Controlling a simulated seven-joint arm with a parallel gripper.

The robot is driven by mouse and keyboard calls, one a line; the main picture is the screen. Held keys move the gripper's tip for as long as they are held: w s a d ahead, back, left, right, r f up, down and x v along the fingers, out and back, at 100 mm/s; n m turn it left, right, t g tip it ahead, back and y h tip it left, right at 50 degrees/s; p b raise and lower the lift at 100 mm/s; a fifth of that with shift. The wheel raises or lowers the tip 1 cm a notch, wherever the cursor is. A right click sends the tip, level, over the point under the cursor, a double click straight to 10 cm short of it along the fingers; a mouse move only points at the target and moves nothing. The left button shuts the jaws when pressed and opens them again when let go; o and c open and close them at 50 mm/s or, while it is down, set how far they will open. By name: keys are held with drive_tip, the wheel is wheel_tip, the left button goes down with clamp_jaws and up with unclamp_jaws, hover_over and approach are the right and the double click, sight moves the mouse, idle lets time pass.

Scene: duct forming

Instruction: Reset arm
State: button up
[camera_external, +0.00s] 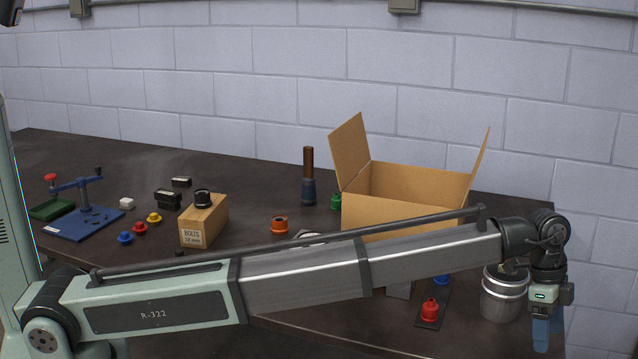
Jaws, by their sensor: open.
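My arm stretches across the front of the picture from the left to the right. My gripper (547,335) hangs at the far right, pointing down, with blue fingers. It is open, and I see nothing between the fingers. The fingertips are near or past the bottom edge of the picture. The gripper is just right of a metal can (503,292) at the table's right end. I cannot tell how far apart they are in depth.
An open cardboard box (405,188) stands at the table's back right. A small bolts box (204,222), a blue press stand (85,215), a dark cylinder with a brown top (308,178), an orange piece (279,225) and a red knob (430,309) are on the dark table (250,190).

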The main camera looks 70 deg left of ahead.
drive_tip(key=s+d+f+m+h, duration=0.1)
drive_tip(key=s+d+f, duration=0.7)
drive_tip(key=f, duration=0.4)
drive_tip(key=s+a+f+n, duration=0.1)
drive_tip(key=s+f, duration=0.4)
drive_tip(key=f, duration=0.4)
drive_tip(key=s+a+f+n, duration=0.1)
drive_tip(key=s+f, duration=0.5)
drive_tip(key=f, duration=0.3)
drive_tip(key=s+a+f+n+g+y, duration=0.1)
drive_tip(key=s+a+f+n+g, duration=0.15)
drive_tip(key=s+a+f, duration=0.8)
drive_tip(key=s+a+f+n+g+y, duration=0.1)
drive_tip(key=s+a+f+n, duration=0.3)
drive_tip(key=s+a+f, duration=0.7)
drive_tip(key=s+a+n+g+y, duration=0.1)
drive_tip(key=s+a+n+g, duration=0.1)
drive_tip(key=s+a, duration=0.7)
drive_tip(key=s+a+n+g+y, duration=0.1)
drive_tip(key=s+a+n, duration=0.2)
drive_tip(key=s+a, duration=0.6)
drive_tip(key=s, duration=0.6)
drive_tip(key=shift+a+f+g, duration=0.25)
drive_tip(key=shift+a+g, duration=0.1)
drive_tip(key=shift+n, duration=0.25)
